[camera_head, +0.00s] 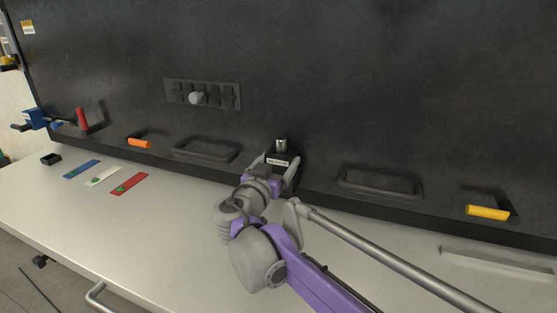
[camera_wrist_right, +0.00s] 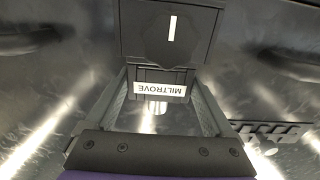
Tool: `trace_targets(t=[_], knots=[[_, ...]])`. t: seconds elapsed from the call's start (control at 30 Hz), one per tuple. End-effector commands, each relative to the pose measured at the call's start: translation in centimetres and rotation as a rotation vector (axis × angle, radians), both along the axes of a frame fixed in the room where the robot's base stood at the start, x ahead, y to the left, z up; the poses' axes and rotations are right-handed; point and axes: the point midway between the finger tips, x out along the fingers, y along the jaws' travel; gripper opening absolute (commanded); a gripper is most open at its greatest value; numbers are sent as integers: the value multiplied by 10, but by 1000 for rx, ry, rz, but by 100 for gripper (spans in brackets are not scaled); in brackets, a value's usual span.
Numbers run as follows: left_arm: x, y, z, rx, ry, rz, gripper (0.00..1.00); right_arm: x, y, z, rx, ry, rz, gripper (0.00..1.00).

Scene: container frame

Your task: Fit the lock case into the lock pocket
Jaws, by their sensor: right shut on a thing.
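The lock case (camera_head: 278,160) is a small dark box with a white label and a grey cylinder on top, in front of the dark panel in the head view. In the right wrist view the lock case (camera_wrist_right: 162,77) shows its label reading MILTROVE upside down; a dark box with a round, white-marked dial lies just beyond it. My right gripper (camera_head: 273,174) is shut on the lock case, its two fingers (camera_wrist_right: 166,103) on either side of it. I cannot make out the lock pocket, or whether the case touches the panel. My left gripper is not in view.
The dark panel (camera_head: 350,80) carries a slotted plate (camera_head: 225,97) with a grey knob, recessed handles (camera_head: 205,150), and orange (camera_head: 138,143) and yellow (camera_head: 487,212) levers. Blue, white and red cards (camera_head: 129,184) lie left on the pale table (camera_head: 60,210). A metal bar (camera_head: 495,260) lies right.

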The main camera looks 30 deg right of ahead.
Motion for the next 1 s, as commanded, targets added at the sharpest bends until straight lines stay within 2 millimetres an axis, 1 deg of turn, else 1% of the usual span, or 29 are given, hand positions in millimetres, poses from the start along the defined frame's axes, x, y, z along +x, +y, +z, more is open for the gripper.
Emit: trace_targets(t=[0.83,1.0], knots=[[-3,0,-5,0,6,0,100,0,0,-17,-1,0,0,0],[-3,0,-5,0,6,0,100,0,0,-17,-1,0,0,0]])
